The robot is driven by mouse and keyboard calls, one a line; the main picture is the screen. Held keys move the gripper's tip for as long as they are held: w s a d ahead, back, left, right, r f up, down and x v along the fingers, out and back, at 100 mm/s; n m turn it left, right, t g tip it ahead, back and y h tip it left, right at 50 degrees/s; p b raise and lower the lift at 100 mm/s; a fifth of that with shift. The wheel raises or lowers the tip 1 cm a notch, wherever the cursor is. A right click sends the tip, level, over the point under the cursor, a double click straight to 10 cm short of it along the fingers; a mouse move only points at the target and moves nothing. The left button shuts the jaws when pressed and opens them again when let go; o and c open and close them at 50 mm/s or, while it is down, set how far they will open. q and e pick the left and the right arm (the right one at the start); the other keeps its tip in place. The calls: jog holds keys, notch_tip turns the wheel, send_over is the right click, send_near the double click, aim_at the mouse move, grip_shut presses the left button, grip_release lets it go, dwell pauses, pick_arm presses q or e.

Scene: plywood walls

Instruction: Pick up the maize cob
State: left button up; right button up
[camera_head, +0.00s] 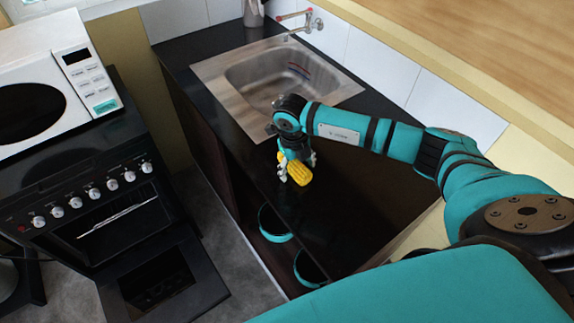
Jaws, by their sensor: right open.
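The yellow maize cob (300,174) lies on the black countertop, in front of the sink. My right gripper (296,172) points down over it, with its fingers around or just beside the cob. The fingers are open; I cannot tell whether they touch it. Part of the cob is hidden by the gripper. My left gripper is not in view.
The steel sink (215,90) with a wall tap (311,20) is behind. A black stove (95,195) with its door open and a white microwave (50,80) stand at left. The countertop (350,205) right of the cob is clear.

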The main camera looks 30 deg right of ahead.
jog(key=c, duration=1.3)
jog(key=shift+r, duration=0.15)
jog(key=shift+c, duration=0.2)
